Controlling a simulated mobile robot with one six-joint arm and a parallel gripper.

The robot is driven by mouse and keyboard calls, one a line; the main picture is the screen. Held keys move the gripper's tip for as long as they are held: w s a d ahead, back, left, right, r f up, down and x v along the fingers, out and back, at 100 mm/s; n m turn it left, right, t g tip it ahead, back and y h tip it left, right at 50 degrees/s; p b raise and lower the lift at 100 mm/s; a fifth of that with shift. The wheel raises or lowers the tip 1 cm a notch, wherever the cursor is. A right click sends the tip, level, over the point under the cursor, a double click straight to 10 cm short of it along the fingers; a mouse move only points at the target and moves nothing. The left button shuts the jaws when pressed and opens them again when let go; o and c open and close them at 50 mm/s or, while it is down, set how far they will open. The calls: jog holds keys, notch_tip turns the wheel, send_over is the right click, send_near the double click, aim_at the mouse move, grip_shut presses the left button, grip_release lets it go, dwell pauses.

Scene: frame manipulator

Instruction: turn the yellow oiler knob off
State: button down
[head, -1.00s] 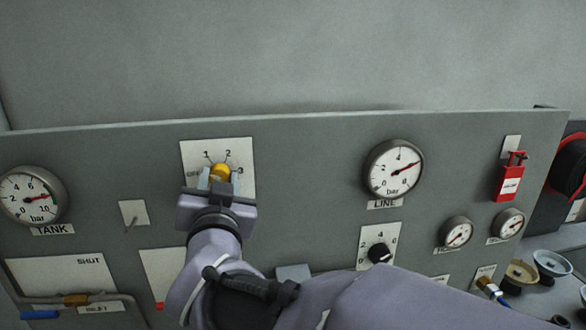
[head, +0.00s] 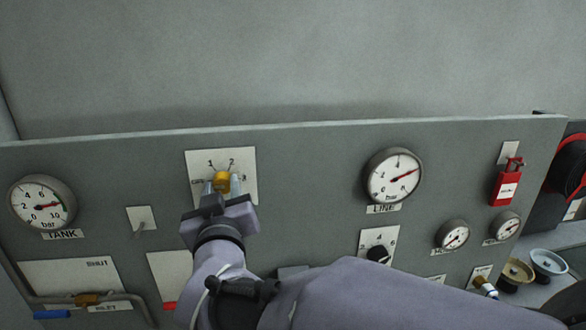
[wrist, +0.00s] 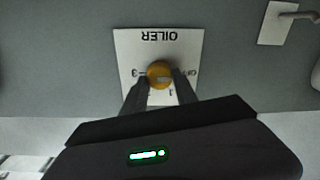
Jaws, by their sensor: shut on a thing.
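The yellow oiler knob (head: 222,181) sits on a white dial plate (head: 245,165) marked off, 1, 2 and 3 on the grey panel. My gripper (head: 221,187) reaches it from the front and is shut on it, one finger on each side. In the wrist view the knob (wrist: 159,72) is between the two dark fingertips (wrist: 160,79), and the plate (wrist: 135,50) appears upside down with the word OILER. A small pale mark shows on the knob's face, but I cannot tell which number it points to.
A small toggle lever (head: 140,227) is left of the dial plate, with the TANK gauge (head: 42,204) beyond it. The LINE gauge (head: 393,177), a black knob (head: 378,254) and a red lockout tag (head: 507,187) are to the right.

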dwell(0.3)
jog(key=c, duration=1)
grip_release()
jog(key=shift+o, duration=0.2)
jog(key=v, duration=1.7)
jog(key=shift+s+p, duration=0.25)
jog(key=shift+p, duration=0.05)
jog(key=shift+r, duration=0.1)
